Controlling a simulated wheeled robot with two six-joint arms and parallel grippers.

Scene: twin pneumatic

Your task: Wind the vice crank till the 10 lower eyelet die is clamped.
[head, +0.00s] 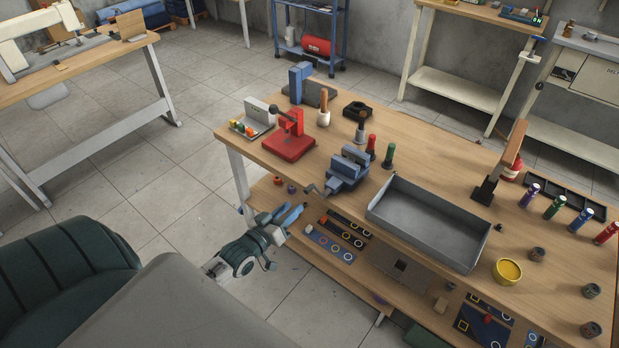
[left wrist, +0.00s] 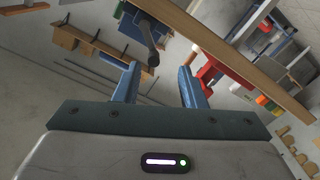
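The blue vice (head: 347,168) is fixed at the front edge of the wooden workbench, and its crank (head: 314,190) sticks out over the edge. The die cannot be made out between the jaws. My left gripper (head: 293,213) is below and in front of the crank, off the bench edge. In the left wrist view its two blue fingers (left wrist: 158,84) stand apart with nothing held. The dark crank (left wrist: 150,48) shows just beyond the fingertips, with the blue vice (left wrist: 117,32) behind it. I cannot tell whether a finger touches it. My right gripper is not in view.
A grey metal tray (head: 428,254) sits right of the vice. A red press (head: 289,146) and two screwdriver-like handles, red (head: 370,146) and green (head: 388,156), stand nearby. A lower shelf (head: 340,262) runs under the bench.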

